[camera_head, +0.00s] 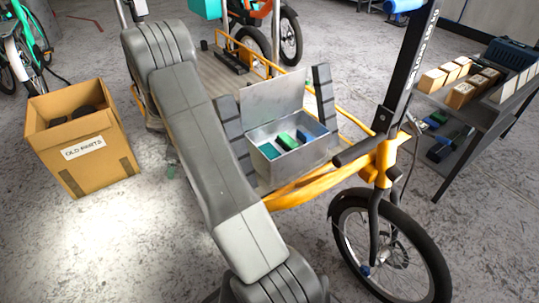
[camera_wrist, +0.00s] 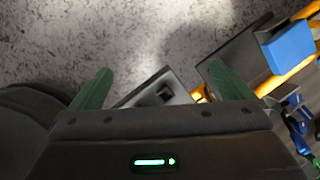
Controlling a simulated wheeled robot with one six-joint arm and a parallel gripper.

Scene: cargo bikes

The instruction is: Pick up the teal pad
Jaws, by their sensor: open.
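The teal pad (camera_head: 269,151) lies in the left part of an open metal box (camera_head: 297,158) on the cargo bike, in the head view. A green pad (camera_head: 286,140) and a blue pad (camera_head: 306,136) lie to its right in the same box. My gripper (camera_wrist: 160,70) shows in the wrist view with its two green fingers spread wide and nothing between them. My arm hides most of it in the head view. The wrist view looks down past a grey metal part to the floor. I cannot make out the teal pad there.
A cardboard box labelled "OLD PARTS" (camera_head: 83,140) stands on the floor at left. The box's raised lid (camera_head: 275,95) stands behind its opening. The bike's yellow frame (camera_head: 300,193) and front wheel (camera_head: 390,250) are close by. A cart (camera_head: 465,130) with wooden blocks is at right.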

